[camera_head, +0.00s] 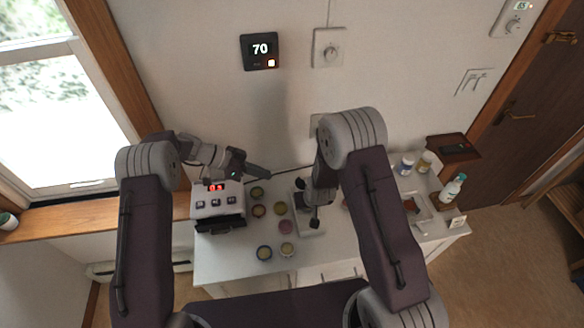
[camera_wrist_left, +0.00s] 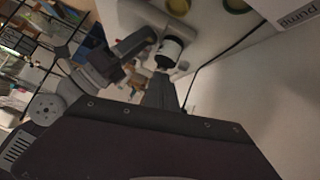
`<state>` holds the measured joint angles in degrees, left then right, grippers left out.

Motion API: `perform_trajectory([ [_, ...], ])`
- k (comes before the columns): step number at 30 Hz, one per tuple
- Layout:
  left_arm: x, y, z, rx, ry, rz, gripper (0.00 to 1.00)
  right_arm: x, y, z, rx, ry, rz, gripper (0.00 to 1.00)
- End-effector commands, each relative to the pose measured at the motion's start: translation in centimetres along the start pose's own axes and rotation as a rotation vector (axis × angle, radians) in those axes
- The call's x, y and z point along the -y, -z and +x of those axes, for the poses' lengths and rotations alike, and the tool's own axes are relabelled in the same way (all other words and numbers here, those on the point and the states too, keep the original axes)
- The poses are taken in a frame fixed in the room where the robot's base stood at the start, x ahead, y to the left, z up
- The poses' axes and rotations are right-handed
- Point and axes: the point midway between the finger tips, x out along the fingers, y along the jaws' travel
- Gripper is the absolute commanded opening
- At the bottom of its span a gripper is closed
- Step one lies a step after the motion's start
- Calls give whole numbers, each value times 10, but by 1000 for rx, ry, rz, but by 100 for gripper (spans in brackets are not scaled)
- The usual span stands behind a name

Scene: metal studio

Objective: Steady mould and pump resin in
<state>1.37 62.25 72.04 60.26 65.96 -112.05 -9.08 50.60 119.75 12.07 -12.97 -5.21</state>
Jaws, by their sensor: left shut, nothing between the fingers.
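My left gripper (camera_head: 258,173) is shut and empty, held above the back of the white counter, right of the machine with a red display. Its dark fingers also show in the left wrist view (camera_wrist_left: 160,93). My right gripper (camera_head: 314,222) points down over a pale tray or plate (camera_head: 312,230); its fingers are too small and dark to read. In the left wrist view a small white cylinder with a dark band (camera_wrist_left: 170,52) stands beside a dark gripper part. I cannot pick out the mould for sure.
The machine (camera_head: 215,200) stands at the counter's left end. Several small round coloured pots (camera_head: 286,227) sit between it and the tray. A bottle with a teal cap (camera_head: 452,188), a tray (camera_head: 418,208) and two jars (camera_head: 406,165) stand at the right. The wall is close behind.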

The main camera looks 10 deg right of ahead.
Motion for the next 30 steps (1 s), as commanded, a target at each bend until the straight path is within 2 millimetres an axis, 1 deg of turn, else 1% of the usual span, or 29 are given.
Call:
perform_trajectory([
  [1, 1, 22, -7, 94, 36, 35, 0, 0, 0, 0, 0, 0, 0, 7],
  [2, 1, 36, -11, 147, 64, 64, 0, 0, 0, 0, 0, 0, 0, 7],
  [3, 0, 54, -15, 195, 91, 118, 0, 0, 0, 0, 0, 0, 0, 7],
  [4, -4, 69, -17, 215, 101, 171, 0, 0, 0, 0, 0, 0, 0, 7],
  [6, -13, 94, -18, 228, 108, 247, 0, 0, 0, 0, 0, 0, 0, 7],
  [9, -23, 112, -15, 220, 104, 285, 0, 0, 0, 0, 0, 0, 0, 7],
  [11, -26, 116, -13, 219, 100, 293, 0, 0, 0, 0, 0, 0, 0, 7],
  [19, -26, 115, -12, 218, 96, 292, 0, 0, 0, 0, 0, 0, 0, 7],
  [22, -25, 113, -5, 218, 95, 291, 0, 0, 0, 0, 0, 0, 0, 7],
  [26, -23, 109, 16, 218, 93, 291, 0, 0, 0, 0, 0, 0, 0, 7],
  [30, -19, 102, 46, 219, 92, 291, 0, 0, 0, 0, 0, 0, 0, 7],
])
